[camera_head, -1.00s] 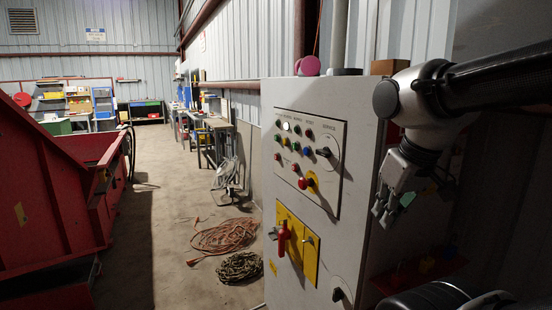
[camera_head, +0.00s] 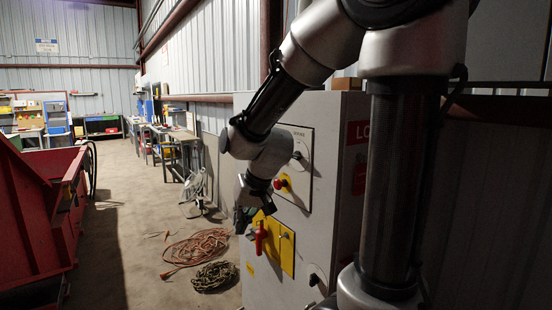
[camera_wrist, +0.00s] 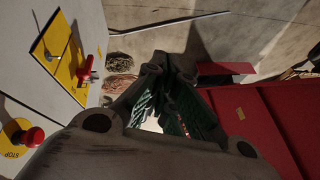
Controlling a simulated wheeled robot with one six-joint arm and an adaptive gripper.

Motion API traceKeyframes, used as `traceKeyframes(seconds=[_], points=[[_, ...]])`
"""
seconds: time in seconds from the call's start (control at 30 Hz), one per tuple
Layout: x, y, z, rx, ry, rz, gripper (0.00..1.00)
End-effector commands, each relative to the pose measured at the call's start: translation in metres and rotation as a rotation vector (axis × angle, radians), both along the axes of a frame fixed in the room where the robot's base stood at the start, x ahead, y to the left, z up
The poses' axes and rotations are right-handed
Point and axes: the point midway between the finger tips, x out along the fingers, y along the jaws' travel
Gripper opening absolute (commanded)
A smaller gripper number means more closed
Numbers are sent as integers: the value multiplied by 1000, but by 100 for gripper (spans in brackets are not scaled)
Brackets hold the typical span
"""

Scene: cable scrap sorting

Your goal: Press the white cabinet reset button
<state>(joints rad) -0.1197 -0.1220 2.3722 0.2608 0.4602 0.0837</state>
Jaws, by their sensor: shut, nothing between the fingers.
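The grey-white cabinet (camera_head: 335,130) stands right of centre in the head view. My arm covers much of its control panel (camera_head: 300,180), and the white reset button is hidden there; the wrist view does not show it either. My gripper (camera_head: 242,220) is shut and empty, pointing down in front of the cabinet face, near the red handle (camera_head: 261,236) on the yellow plate (camera_head: 287,250). In the wrist view my gripper's fingers (camera_wrist: 168,68) are together, and the cabinet face (camera_wrist: 88,18) is at the left, apart from them.
A red stop button (camera_head: 279,184) on a yellow disc is close to my wrist; it also shows in the wrist view (camera_wrist: 33,137). An orange cable (camera_head: 198,246) and a dark coil (camera_head: 214,276) lie on the floor. A red container (camera_head: 45,210) stands left, with open floor between.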

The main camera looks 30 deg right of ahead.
Motion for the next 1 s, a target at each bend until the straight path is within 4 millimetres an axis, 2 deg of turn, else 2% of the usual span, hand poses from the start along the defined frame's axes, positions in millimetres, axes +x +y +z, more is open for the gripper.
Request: traceKeyframes(seconds=[0.1,0.27,0.4,0.5,0.6,0.67,0.8,0.9,1.0], points=[[56,12,-18,53,-87,-103,0],[134,14,-32,120,-275,-303,0],[197,-5,-31,166,-507,-530,0],[227,-28,-18,184,-695,-693,0],[241,-55,2,194,-894,-845,0],[242,-71,17,197,-1012,-924,0],[231,-98,52,198,-1253,-1061,0],[220,-109,73,200,-1375,-1116,0],[212,-114,85,202,-1444,-1144,0]])
